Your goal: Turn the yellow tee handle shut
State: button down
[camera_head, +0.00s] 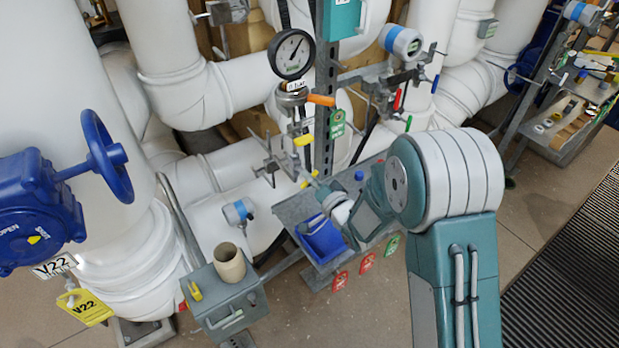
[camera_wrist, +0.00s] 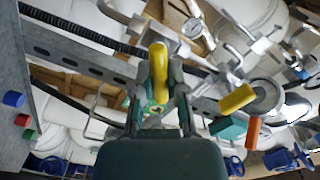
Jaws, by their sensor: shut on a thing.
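A yellow handle (camera_wrist: 158,72) stands between the two fingers of my gripper (camera_wrist: 159,85) in the wrist view. The fingers are shut on it, one on each side. In the head view the same yellow handle (camera_head: 310,178) shows only in part, at the tip of my gripper (camera_head: 318,187), which reaches in from the lower right. The stem beneath the handle is mostly hidden by the fingers. A second yellow handle (camera_wrist: 238,97) is to the right of my gripper, apart from it; in the head view it (camera_head: 302,140) is higher up.
An orange lever (camera_head: 321,99) and a pressure gauge (camera_head: 292,54) sit above on the steel post. A blue bin (camera_head: 321,240) lies on the grey shelf below my gripper. A grey box with a beige cup (camera_head: 229,263) stands at lower left. White pipes crowd behind.

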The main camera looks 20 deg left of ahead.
jog(key=m, duration=0.4)
jog(key=shift+w+d+f, duration=0.15)
jog(key=shift+f+m, duration=0.1)
jog(key=shift+m, duration=1.2)
jog(key=shift+f, duration=0.1)
jog(key=c, duration=0.7)
grip_release()
jog(key=v, duration=1.2)
